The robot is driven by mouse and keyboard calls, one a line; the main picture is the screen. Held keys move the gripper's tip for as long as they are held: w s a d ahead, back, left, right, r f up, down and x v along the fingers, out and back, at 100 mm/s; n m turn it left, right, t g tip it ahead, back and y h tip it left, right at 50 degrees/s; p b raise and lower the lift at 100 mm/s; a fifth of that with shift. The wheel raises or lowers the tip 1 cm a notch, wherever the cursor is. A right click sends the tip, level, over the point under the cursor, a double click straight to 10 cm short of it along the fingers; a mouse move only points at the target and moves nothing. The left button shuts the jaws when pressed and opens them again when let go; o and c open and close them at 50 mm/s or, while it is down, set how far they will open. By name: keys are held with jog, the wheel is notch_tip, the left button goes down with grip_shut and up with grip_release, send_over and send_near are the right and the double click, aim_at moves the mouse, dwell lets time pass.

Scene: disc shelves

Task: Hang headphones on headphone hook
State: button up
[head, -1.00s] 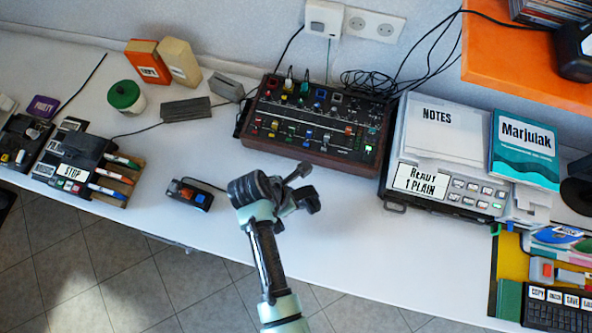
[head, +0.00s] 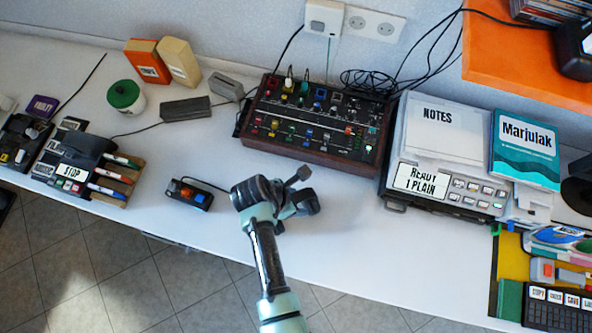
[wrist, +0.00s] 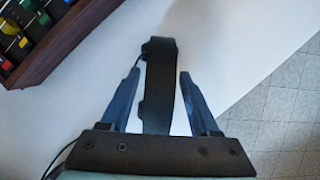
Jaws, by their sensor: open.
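My gripper (head: 306,190) is over the white tabletop, in front of the mixer, pointing right in the head view. In the wrist view, its two blue fingers (wrist: 160,76) are open and apart. A dark, band-like object (wrist: 160,70) shows between and beyond them, with gaps to both fingers. It may be the headphones' band, but I cannot tell for sure. In the head view, my gripper and this object are hard to tell apart. I cannot make out a headphone hook in either view.
The mixer (head: 318,125) stands behind my gripper, and a small cabled box (head: 189,193) lies to its left. A device (head: 440,187) with papers stands at right. An orange shelf (head: 530,85) overhangs the upper right. Tabletop is free at the front right.

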jog(key=shift+r, duration=0.1)
jog(key=v, duration=1.2)
jog(key=shift+r+p, duration=0.1)
jog(key=shift+p, duration=0.2)
jog(key=w+a+r+m+t+y, duration=0.35)
jog(key=w+r+m+t, duration=0.3)
jog(key=w+r, duration=0.8)
jog(key=w+r+m+t, duration=0.2)
jog(key=r+m+t, duration=0.1)
jog(key=r, duration=0.5)
jog(key=w+r+m+t, duration=0.3)
jog(key=r, duration=0.6)
jog(key=s+d+r+m+t, duration=0.2)
jog(key=r+m+t, duration=0.15)
jog(key=r, duration=0.85)
jog(key=s+d+r+m+t, duration=0.2)
jog(key=d+r+m+t, duration=0.15)
jog(key=r, duration=0.85)
jog(key=s+d+r+m+t, duration=0.1)
jog(key=s+r+m+t, duration=0.3)
jog(key=s+r, duration=0.6)
notch_tip(320, 180, up, 3)
jog(key=shift+f+t, duration=0.15)
jog(key=shift+t, duration=0.8)
